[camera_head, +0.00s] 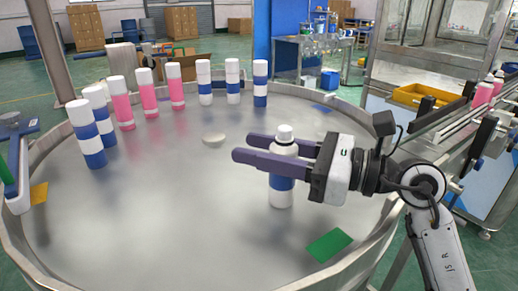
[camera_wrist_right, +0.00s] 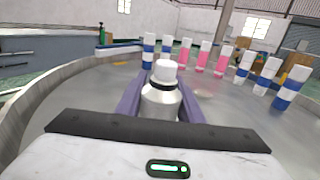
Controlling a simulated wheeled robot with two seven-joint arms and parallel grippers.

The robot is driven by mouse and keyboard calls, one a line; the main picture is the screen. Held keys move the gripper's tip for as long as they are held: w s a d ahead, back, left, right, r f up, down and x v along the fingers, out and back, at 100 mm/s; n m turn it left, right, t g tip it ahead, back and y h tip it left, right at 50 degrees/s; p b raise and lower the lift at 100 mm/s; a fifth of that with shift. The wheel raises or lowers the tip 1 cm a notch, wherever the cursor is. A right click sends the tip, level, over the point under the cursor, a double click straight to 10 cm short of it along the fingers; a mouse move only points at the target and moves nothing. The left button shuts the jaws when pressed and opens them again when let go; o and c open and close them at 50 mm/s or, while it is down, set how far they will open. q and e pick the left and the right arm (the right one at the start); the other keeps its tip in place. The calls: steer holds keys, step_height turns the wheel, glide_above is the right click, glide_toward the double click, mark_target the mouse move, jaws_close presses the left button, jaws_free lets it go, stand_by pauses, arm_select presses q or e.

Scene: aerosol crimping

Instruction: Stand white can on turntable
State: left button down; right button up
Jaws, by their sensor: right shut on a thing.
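A white can with a blue band (camera_head: 281,190), a silver shoulder and a white cap is upright between the fingers of my right gripper (camera_head: 246,148). The gripper comes in from the right and is shut on the can's upper body. The can's base is at or very near the grey turntable (camera_head: 200,230); I cannot tell whether it touches. In the right wrist view the can's cap and silver shoulder (camera_wrist_right: 162,98) stand between the two purple fingers, its lower part hidden by the gripper. My left gripper does not show.
Several white-and-blue cans (camera_head: 88,140) and pink cans (camera_head: 148,92) stand along the turntable's far and left edge. A small pale disc (camera_head: 213,139) lies near the middle. A green patch (camera_head: 329,245) is at the front right. The front left surface is clear.

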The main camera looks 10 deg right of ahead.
steer(key=shift+f, duration=0.2)
steer(key=o, duration=1.1)
steer(key=shift+c, duration=0.2)
steer(key=shift+r, duration=0.1)
steer(key=shift+r, duration=0.2)
steer(key=b+v, duration=0.2)
steer(key=v, duration=0.9)
steer(key=shift+s+d+f, duration=0.1)
steer(key=shift+d+f, duration=0.05)
steer(key=shift+f, duration=0.05)
steer(key=shift+s+d+r, duration=0.1)
steer(key=shift+s+d, duration=0.1)
steer(key=shift+d, duration=0.05)
